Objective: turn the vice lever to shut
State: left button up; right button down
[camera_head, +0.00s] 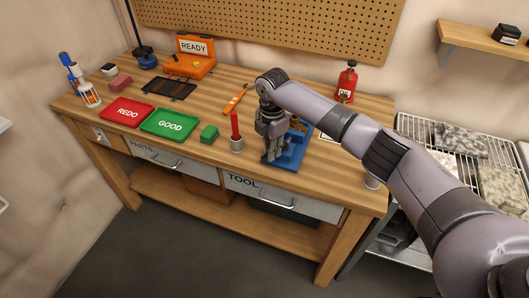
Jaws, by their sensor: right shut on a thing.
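The blue vice (288,155) stands near the front edge of the wooden workbench, right of the middle. My right arm reaches in from the right, and my right gripper (269,153) points down at the vice's left side. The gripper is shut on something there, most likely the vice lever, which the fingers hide. How far the lever is turned and how the vice jaws stand cannot be made out behind the gripper. My left gripper is not in view.
Red REDO (127,112) and green GOOD (169,124) trays lie further left. An orange-handled tool (235,101) and a red bottle (347,82) are behind.

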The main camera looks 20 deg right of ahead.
jog(key=shift+s+d+r+n+p, duration=0.15)
jog(key=shift+s+n+p, duration=0.3)
jog(key=shift+n, duration=0.55)
jog(key=n, duration=0.1)
jog(key=s+d+n+p, duration=0.1)
jog(key=shift+n, duration=0.4)
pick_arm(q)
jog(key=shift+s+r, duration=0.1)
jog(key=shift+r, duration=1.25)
pick_arm(e)
jog(key=shift+s+d+n, duration=0.2)
jog(key=shift+n, duration=0.4)
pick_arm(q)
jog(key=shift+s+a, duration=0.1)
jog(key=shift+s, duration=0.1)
pick_arm(e)
jog(key=shift+f, duration=0.2)
jog(key=c, duration=1.5)
grip_release()
jog(key=shift+d, duration=0.1)
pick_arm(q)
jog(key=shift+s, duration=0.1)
pick_arm(e)
jog(key=shift+r, duration=0.1)
